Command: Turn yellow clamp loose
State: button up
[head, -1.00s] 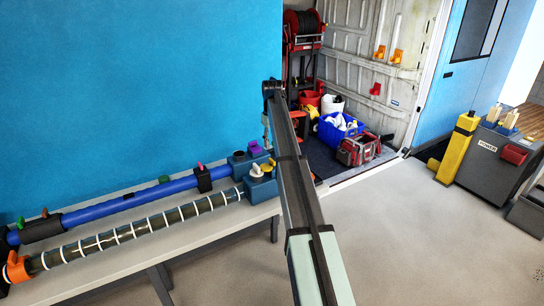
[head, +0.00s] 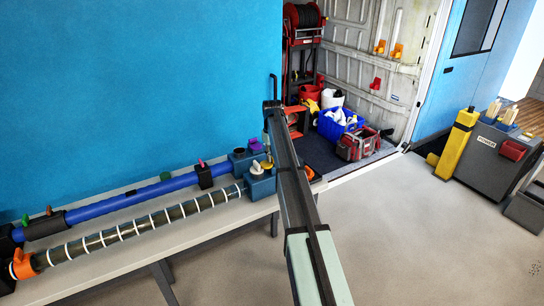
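The yellow clamp (head: 268,164) is a small piece on top of the dark teal block (head: 260,187) at the right end of the bench. It is partly hidden by my arm and gripper. My gripper (head: 267,150) points down just above the yellow clamp. It is small and partly behind my arm, so I cannot tell whether its fingers are open, shut or touching the clamp. A white clamp (head: 257,169) sits on the same block, left of the yellow one.
A ribbed duct (head: 130,232) and a blue pipe (head: 130,198) run along the bench (head: 200,229). A purple knob (head: 255,145) is close behind my gripper. An orange clamp (head: 22,264) is at the far left.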

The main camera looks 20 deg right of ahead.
jog(key=shift+n, duration=0.5)
grip_shut()
jog(key=n+b, duration=0.1)
jog(key=n, duration=0.1)
jog(key=shift+f+n+b, duration=0.1)
jog(key=shift+n+b, duration=0.25)
jog(key=shift+n, duration=0.05)
jog(key=n+b, duration=0.1)
jog(key=n, duration=0.3)
jog(key=shift+n, duration=0.3)
jog(key=n+b, duration=0.1)
jog(key=n, duration=0.3)
jog(key=shift+n, duration=0.3)
jog(key=shift+n+b, duration=0.5)
jog(key=shift+n, duration=1.8)
jog(key=o, duration=0.7)
grip_release()
